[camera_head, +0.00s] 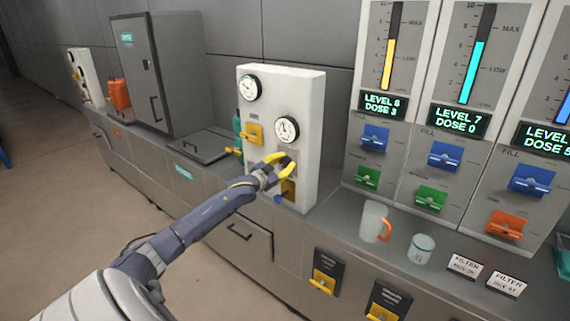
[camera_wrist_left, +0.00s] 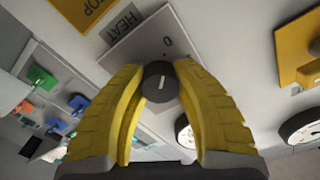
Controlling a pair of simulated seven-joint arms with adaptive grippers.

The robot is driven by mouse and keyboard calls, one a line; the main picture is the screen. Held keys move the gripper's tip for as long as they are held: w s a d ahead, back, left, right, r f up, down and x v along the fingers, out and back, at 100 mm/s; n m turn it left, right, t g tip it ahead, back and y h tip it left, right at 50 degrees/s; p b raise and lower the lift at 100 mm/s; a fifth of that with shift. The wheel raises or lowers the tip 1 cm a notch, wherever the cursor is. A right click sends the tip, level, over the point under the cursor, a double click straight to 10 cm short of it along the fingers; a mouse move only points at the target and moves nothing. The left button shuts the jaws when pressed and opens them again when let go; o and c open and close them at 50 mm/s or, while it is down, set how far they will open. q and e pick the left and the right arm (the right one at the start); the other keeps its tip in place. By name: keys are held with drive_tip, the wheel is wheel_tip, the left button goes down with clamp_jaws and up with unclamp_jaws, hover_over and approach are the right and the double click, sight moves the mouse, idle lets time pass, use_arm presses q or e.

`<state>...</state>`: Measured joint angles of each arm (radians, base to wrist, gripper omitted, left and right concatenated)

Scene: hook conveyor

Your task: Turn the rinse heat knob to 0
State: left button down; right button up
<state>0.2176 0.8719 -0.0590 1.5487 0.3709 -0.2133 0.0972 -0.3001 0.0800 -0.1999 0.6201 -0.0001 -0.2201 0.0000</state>
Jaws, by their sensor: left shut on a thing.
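The heat knob (camera_wrist_left: 157,93) is a dark round knob with a short white mark, on a grey plate (camera_wrist_left: 140,45) marked "HEAT" and "0" in the left wrist view. My left gripper (camera_wrist_left: 161,80) has its yellow fingers on either side of the knob and is shut on it. The white mark lies roughly in line with the "0". In the head view the left gripper (camera_head: 284,168) is at the front of the white panel box (camera_head: 283,90). Its fingers partly cover the knob there. My right gripper is not in view.
Two dial gauges (camera_head: 251,88) and a yellow switch (camera_head: 252,133) are on the same panel. Dispensers with level displays (camera_head: 458,119) stand to the right. A clear mug (camera_head: 373,222) and a glass (camera_head: 421,248) stand on the counter. A grey cabinet (camera_head: 155,75) is at the left.

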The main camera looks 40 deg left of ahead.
use_arm(q)
drive_tip(key=c, duration=0.9)
unclamp_jaws()
drive_tip(key=shift+f, duration=0.1)
drive_tip(key=shift+s, duration=0.1)
drive_tip(key=shift+s+d, duration=0.2)
drive_tip(key=shift+s, duration=2.75)
drive_tip(key=shift+s+d, duration=0.2)
drive_tip(key=shift+s, duration=2.75)
